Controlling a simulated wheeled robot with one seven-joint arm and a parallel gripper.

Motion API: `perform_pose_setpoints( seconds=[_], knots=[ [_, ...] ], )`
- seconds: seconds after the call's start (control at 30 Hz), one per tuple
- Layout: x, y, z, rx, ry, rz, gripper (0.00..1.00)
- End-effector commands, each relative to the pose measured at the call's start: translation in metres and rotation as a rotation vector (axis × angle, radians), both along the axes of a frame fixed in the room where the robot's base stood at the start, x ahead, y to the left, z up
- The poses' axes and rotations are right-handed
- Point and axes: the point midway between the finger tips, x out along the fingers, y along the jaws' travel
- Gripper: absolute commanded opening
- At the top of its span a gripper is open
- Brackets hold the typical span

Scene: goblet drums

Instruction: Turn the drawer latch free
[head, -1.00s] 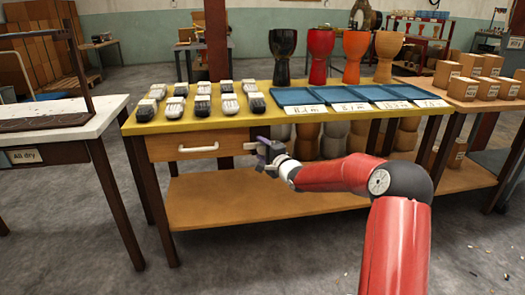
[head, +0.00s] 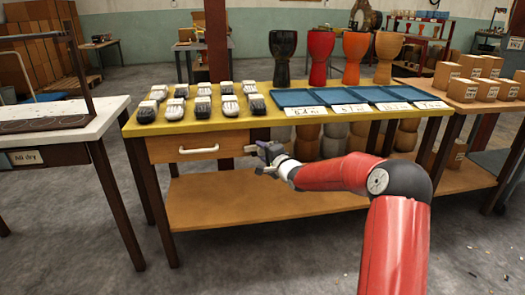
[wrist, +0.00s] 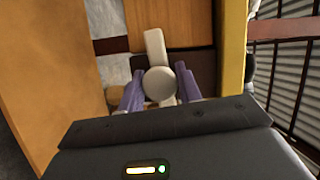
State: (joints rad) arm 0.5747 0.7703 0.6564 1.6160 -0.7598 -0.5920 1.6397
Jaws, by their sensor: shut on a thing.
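The drawer (head: 178,150) has a wooden front with a white bar handle (head: 199,150) and sits shut under the yellow table's left part. The cream latch (head: 250,148) shows just right of the drawer front. In the wrist view the latch (wrist: 155,48) is a bar with a round knob, its bar a little tilted in the picture, against a dark block. My gripper (wrist: 160,86) has its purple fingers shut on the latch, one on each side of the knob. In the head view my gripper (head: 263,156) hides part of the latch.
The yellow table (head: 260,119) carries several black and white objects (head: 201,105), blue trays (head: 304,97) and goblet drums (head: 319,55). A wooden lower shelf (head: 215,200) lies beneath my gripper. A white table (head: 75,122) stands at left. Open floor lies in front.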

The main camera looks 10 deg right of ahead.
Motion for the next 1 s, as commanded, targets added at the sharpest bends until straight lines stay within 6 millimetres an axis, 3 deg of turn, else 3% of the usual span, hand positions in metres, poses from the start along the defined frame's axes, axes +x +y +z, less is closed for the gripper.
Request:
perform_pose_setpoints(
  seconds=[1.0],
  knots=[
    [0.0000, 0.0021, -0.0047, -0.934, -0.003, 0.001, 0.12]
  ],
)
